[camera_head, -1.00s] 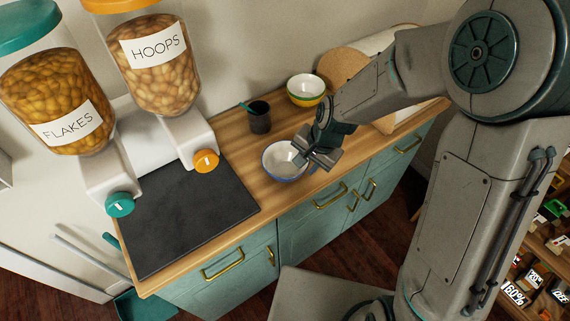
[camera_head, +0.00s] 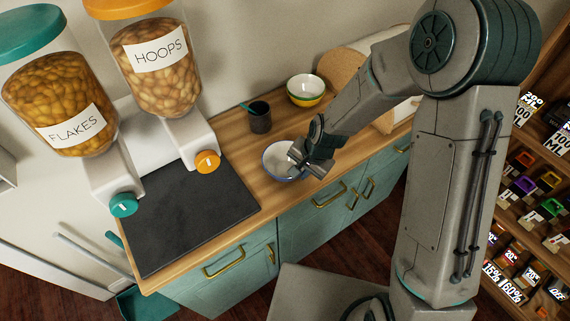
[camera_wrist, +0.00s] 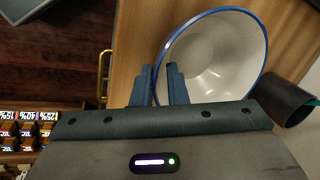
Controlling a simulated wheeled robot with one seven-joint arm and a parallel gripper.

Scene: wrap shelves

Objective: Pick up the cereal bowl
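The cereal bowl, white inside with a blue rim (camera_head: 273,160), stands on the wooden counter in the head view. It also shows large in the wrist view (camera_wrist: 222,62). My gripper (camera_head: 298,157) is at the bowl's right side and hides part of it. In the wrist view my gripper's two fingers (camera_wrist: 159,72) are apart, with a gap between them. The bowl's near rim runs into this gap, one finger over the inside of the bowl and the other outside. I cannot tell whether either finger touches the wall.
A dark cup (camera_head: 260,118) with a teal stick stands behind the bowl. A white, yellow and green bowl (camera_head: 305,91) stands farther back. A dark mat (camera_head: 190,220) and two cereal dispensers are on the left. The counter's front edge is close to the bowl.

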